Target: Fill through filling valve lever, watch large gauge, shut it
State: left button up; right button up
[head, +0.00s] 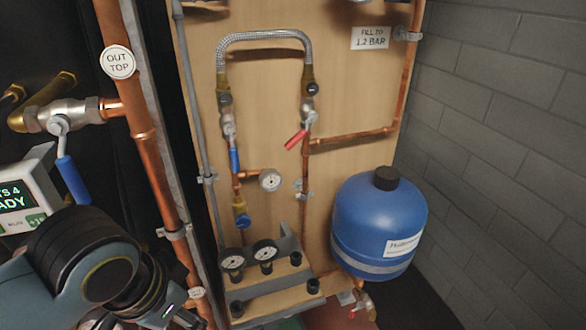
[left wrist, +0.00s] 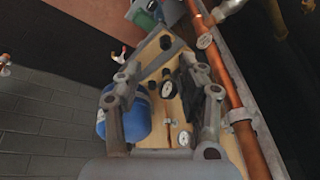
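A braided filling hose (head: 265,38) arches between two valves on the wooden panel in the head view. The right valve has a red lever (head: 297,138) slanting down-left across its pipe; the left has a blue lever (head: 234,158) hanging along its pipe. A small pale gauge (head: 270,180) sits on a copper branch below. Two dark-rimmed gauges (head: 233,261) (head: 265,251) stand on the wooden shelf; their readings are too small to tell. My left gripper (left wrist: 168,80) is open and empty in the left wrist view, apart from the valves. My right gripper is out of view.
A sign (head: 370,38) reads "FILL TO 1.2 BAR". A blue tank (head: 380,225) stands right of the pipes, near the grey block wall (head: 490,120). A thick copper pipe (head: 140,130) with an "OUT TOP" tag and another blue-handled valve (head: 72,180) are at left.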

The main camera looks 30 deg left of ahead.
pick_arm(q)
notch_tip(320, 180, up, 8)
jog(key=p, duration=0.2)
jog(key=m+t, duration=0.7)
jog(key=t, duration=0.8)
send_near(292, 143)
jog(key=w+b, duration=0.4)
jog(key=w, duration=0.6)
jog(key=shift+w+a+r, duration=0.1)
jog(key=shift+w+a, duration=0.05)
jog(key=shift+w, duration=0.45)
jog(key=shift+r, duration=0.1)
jog(key=shift+c, duration=0.4)
grip_shut()
